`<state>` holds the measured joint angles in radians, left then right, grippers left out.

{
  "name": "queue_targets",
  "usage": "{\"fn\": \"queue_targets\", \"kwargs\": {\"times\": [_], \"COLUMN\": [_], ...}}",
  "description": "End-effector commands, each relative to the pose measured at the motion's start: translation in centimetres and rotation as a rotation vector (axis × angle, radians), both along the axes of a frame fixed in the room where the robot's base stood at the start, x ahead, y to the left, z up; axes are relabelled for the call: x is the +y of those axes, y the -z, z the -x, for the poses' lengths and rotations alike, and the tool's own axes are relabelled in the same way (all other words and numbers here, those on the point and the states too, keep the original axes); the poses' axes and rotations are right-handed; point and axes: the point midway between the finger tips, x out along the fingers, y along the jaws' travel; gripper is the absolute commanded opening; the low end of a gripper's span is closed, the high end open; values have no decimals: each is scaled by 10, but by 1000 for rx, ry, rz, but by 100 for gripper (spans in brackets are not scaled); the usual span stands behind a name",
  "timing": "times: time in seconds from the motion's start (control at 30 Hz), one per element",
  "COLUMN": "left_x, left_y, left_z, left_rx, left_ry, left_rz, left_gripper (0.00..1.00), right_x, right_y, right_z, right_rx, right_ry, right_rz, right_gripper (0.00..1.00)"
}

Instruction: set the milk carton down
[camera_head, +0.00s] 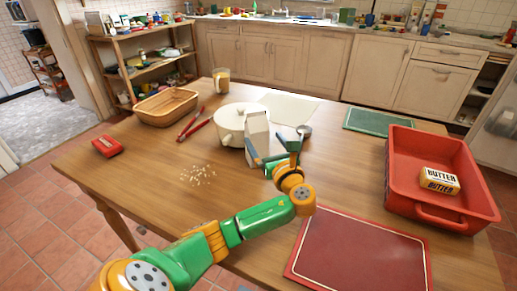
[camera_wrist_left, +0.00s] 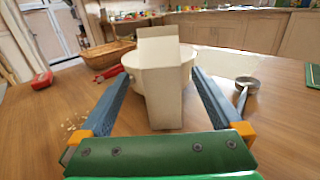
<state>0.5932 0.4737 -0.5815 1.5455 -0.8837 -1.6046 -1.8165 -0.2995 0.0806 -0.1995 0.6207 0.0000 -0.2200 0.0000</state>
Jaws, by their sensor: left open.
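The milk carton (camera_head: 257,133) is plain white with a gabled top. It stands upright on the wooden table, just in front of the white pot (camera_head: 231,122). In the left wrist view the carton (camera_wrist_left: 162,95) is centred between two blue fingers, with the pot behind it. My left gripper (camera_head: 272,157) is open, with a finger on each side of the carton; gaps show beside it in the left wrist view (camera_wrist_left: 161,77). Its lower part is partly hidden by the gripper in the head view. My right gripper is not in view.
A red tray (camera_head: 400,190) with a butter pack (camera_head: 439,180) is at right, a dark red board (camera_head: 360,255) at front. A ladle (camera_wrist_left: 245,87) lies right of the carton. A basket (camera_head: 166,107), red-handled tool (camera_head: 195,124) and crumbs (camera_head: 197,175) are left.

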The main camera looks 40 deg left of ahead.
Motion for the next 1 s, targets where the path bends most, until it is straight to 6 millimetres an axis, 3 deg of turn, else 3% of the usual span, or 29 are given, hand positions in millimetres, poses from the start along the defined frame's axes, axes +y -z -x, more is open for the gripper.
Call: {"fn": "queue_targets", "kwargs": {"times": [0.03,0.1,0.5,0.77,1.0], "left_x": [0,0,62,67,66], "left_y": [17,31,27,26,26], "left_z": [0,0,-32,-35,-35], "left_rx": [6,3,-1,-1,-1], "left_ry": [0,1,-2,1,1], "left_rz": [0,1,0,3,3], "left_gripper": [100,100,100,100,35], "right_x": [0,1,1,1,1], "right_y": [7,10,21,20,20], "right_z": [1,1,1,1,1], "right_rx": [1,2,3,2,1], "right_ry": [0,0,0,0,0], "right_rz": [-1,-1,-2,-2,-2], "right_gripper": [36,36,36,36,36]}}
